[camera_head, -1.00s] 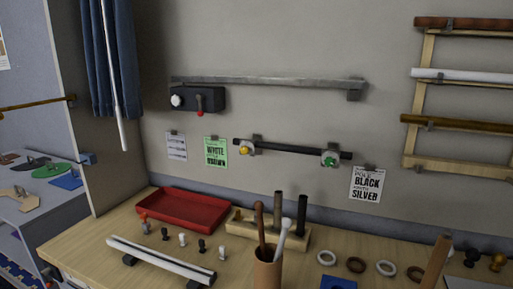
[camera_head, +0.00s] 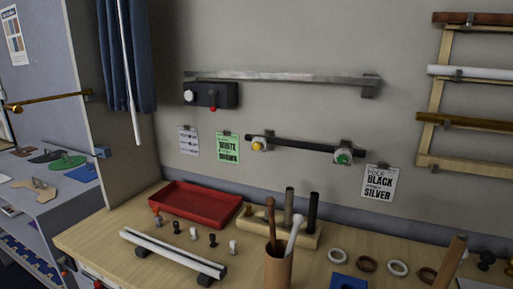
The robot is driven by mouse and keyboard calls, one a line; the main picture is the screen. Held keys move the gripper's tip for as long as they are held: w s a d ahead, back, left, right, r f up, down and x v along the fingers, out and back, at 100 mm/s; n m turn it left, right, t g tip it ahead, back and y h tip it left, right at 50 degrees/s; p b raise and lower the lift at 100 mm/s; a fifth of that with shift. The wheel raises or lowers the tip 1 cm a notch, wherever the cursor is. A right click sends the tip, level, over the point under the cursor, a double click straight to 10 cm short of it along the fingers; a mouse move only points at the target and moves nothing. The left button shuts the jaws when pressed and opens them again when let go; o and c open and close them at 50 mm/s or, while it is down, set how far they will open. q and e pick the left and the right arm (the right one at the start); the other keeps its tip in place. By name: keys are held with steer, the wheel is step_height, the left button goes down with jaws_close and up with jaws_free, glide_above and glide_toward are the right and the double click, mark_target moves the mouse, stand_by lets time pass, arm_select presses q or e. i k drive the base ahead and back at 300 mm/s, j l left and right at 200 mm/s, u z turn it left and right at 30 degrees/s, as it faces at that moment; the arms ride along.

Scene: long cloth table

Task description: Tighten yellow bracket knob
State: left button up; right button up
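The yellow bracket knob (camera_head: 258,144) sits on the left wall bracket, near the left end of a black rod (camera_head: 305,147). The rod runs across the wall and slopes slightly down to the right. A green knob (camera_head: 343,156) sits on the right bracket near the rod's other end. How tight either knob is cannot be told. Neither of my grippers is in view.
Below is a wooden table with a red tray (camera_head: 166,208), a white rod on supports (camera_head: 172,252), a cup of sticks (camera_head: 278,268), a wooden holder with dark posts (camera_head: 309,241) and several rings. A grey rail (camera_head: 290,77) and black box (camera_head: 222,95) are above.

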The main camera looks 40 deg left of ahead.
mark_target(255, 145)
steer(key=k+j+u, duration=0.15)
steer(key=j+u, duration=0.75)
steer(key=j, duration=0.2)
